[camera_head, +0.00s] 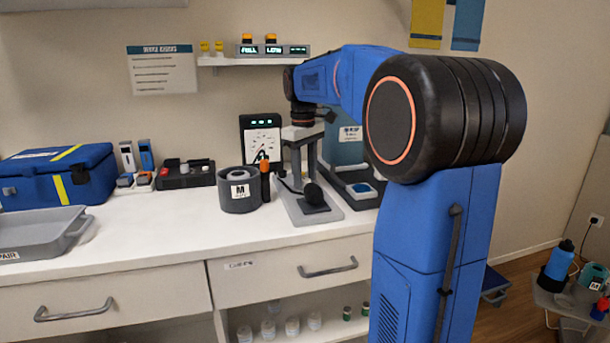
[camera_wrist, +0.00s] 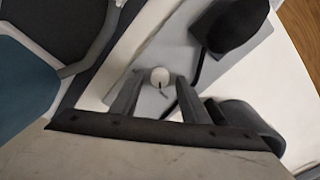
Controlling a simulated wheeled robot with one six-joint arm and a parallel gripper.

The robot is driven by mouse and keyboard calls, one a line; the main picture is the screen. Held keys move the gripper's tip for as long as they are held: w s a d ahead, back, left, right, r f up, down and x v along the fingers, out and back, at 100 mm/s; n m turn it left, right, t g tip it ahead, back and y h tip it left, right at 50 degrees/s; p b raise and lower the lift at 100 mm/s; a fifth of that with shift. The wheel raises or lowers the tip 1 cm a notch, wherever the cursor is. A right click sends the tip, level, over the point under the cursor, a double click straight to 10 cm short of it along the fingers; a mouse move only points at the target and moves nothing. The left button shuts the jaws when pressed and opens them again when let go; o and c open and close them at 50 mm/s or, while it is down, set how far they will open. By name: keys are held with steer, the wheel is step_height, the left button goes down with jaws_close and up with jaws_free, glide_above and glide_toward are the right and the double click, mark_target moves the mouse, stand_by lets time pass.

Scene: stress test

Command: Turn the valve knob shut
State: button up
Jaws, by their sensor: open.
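A small round white knob (camera_wrist: 160,77) with a dark mark line sits on a grey plate in the wrist view; it looks like the valve knob. My gripper (camera_wrist: 158,80) is open, with one finger on each side of the knob and a gap to each. I cannot tell how far the fingertips are above the plate. In the head view my arm reaches over the counter and points down at the grey base (camera_head: 332,212) of a stand. I cannot make out the knob there.
A black rounded part (camera_wrist: 237,25) rises close by on the plate. A dark grey pot (camera_head: 239,202) marked M stands to the left, beside an orange-capped item (camera_head: 264,168). A gauge box (camera_head: 260,130) stands behind, and a teal unit (camera_head: 345,150) to the right.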

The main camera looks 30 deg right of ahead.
jaws_close()
steer(key=shift+m, duration=0.4)
steer(key=m, duration=0.8)
steer(key=shift+w+d, duration=0.1)
steer(key=m, duration=0.5)
steer(key=shift+g, duration=0.3)
steer(key=shift+d+m, duration=0.1)
steer(key=shift+m, duration=1.9)
